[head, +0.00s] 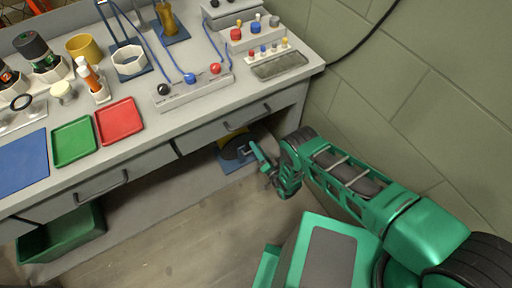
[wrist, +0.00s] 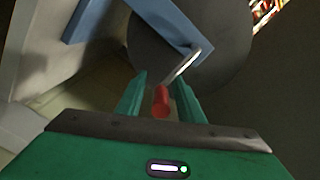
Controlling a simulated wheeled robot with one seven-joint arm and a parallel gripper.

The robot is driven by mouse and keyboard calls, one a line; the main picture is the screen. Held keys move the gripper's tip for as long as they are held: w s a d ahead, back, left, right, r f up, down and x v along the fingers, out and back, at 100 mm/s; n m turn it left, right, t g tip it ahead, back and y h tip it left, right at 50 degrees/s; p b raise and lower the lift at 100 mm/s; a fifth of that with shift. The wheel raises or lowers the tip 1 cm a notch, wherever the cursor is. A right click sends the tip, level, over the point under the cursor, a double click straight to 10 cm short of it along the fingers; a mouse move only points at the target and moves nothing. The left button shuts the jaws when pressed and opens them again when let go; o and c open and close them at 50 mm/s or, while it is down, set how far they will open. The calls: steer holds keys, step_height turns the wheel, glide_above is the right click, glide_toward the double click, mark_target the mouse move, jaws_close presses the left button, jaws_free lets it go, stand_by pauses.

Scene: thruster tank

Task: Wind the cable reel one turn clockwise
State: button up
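The cable reel shows in the wrist view as a large dark grey disc (wrist: 225,35) with a blue bracket (wrist: 130,18) across it. A metal crank arm (wrist: 188,62) runs from it to a red handle (wrist: 161,101). My gripper (wrist: 160,78) is open, its green fingers on either side of the red handle, with gaps visible on both sides. In the head view the reel (head: 232,150) sits low under the bench's right end on a blue mount (head: 230,166). My gripper (head: 258,158) is right beside it; the handle cannot be made out there.
The bench (head: 195,115) with drawers stands above the reel, and a drawer handle (head: 247,119) juts out over it. A block wall (head: 400,100) is to the right. A green bin (head: 60,235) stands under the bench at left. The floor (head: 180,220) in front is clear.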

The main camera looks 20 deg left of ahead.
steer(key=shift+w+a, duration=0.2)
steer(key=shift+w, duration=0.1)
